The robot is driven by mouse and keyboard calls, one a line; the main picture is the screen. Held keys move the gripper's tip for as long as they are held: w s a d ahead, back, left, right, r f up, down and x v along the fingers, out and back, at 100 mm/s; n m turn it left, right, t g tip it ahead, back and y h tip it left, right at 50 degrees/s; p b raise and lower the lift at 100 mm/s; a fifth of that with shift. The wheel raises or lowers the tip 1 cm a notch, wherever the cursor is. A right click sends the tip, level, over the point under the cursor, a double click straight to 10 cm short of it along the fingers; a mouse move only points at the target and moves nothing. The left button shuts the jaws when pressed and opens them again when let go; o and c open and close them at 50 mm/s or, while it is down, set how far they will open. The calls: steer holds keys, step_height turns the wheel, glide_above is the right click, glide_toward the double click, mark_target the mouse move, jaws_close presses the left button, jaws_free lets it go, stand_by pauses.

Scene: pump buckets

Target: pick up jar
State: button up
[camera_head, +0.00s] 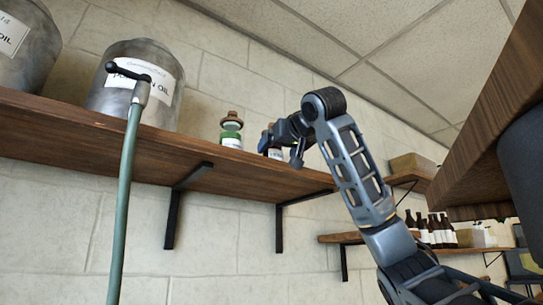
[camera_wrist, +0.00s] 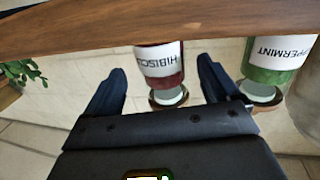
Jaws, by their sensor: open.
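Two jars stand on the upper wooden shelf. The one with green contents and a cork-coloured top (camera_head: 231,130) is in plain view in the head view; in the wrist view it is the peppermint jar (camera_wrist: 275,62), at the right. The hibiscus jar (camera_wrist: 160,65) has red contents and a white label and appears upside down in the wrist view. In the head view it is mostly hidden behind my gripper (camera_head: 283,145). My gripper (camera_wrist: 161,70) is open, with the hibiscus jar showing between its two dark fingers. I cannot tell whether either finger touches it.
The wooden shelf (camera_head: 120,140) carries a large metal canister (camera_head: 110,95) at the left and another at the far left. A green pole (camera_head: 124,200) stands in front. Lower shelves (camera_head: 345,238) with bottles are at the right. A plant (camera_wrist: 22,72) shows in the wrist view.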

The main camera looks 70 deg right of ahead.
mark_target(276, 150)
steer(key=p+x, duration=0.1)
steer(key=x, duration=0.2)
steer(key=shift+w+d+r+p, duration=0.15)
steer(key=shift+w+p, duration=0.15)
steer(key=shift+p, duration=0.1)
steer(key=shift+w+d, duration=0.3)
steer(key=shift+w, duration=0.05)
steer(key=c, duration=1.3)
